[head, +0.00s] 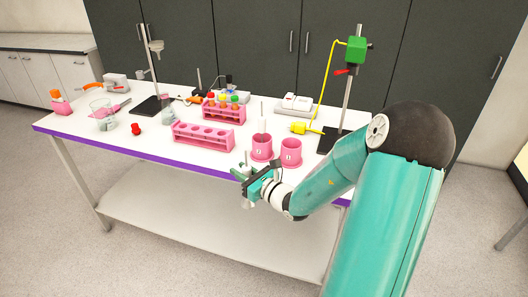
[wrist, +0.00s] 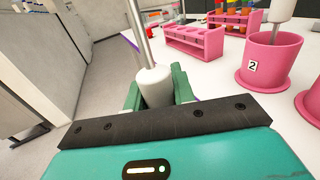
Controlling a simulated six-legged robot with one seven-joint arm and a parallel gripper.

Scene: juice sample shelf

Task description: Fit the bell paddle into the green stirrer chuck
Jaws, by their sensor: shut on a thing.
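My gripper (head: 246,173) is shut on a paddle with a white body (wrist: 155,86) and a thin metal shaft (wrist: 138,30) that points up. In the head view the gripper is in front of the table's near edge, and the paddle is small there. I cannot tell whether the held paddle is bell-shaped, as its lower end is hidden. The green stirrer (head: 357,50) sits high on a metal stand at the back right, with a red lever beside it. Its chuck is too small to make out. My gripper is well below and left of it, apart.
Pink cup 2 (head: 262,154) holds another white paddle with an upright shaft (head: 262,112). Pink cup 1 (head: 291,159) stands to its right. Pink tube racks (head: 203,143), beakers and a second stand (head: 147,106) occupy the table. A yellow cable (head: 327,85) hangs from the stirrer.

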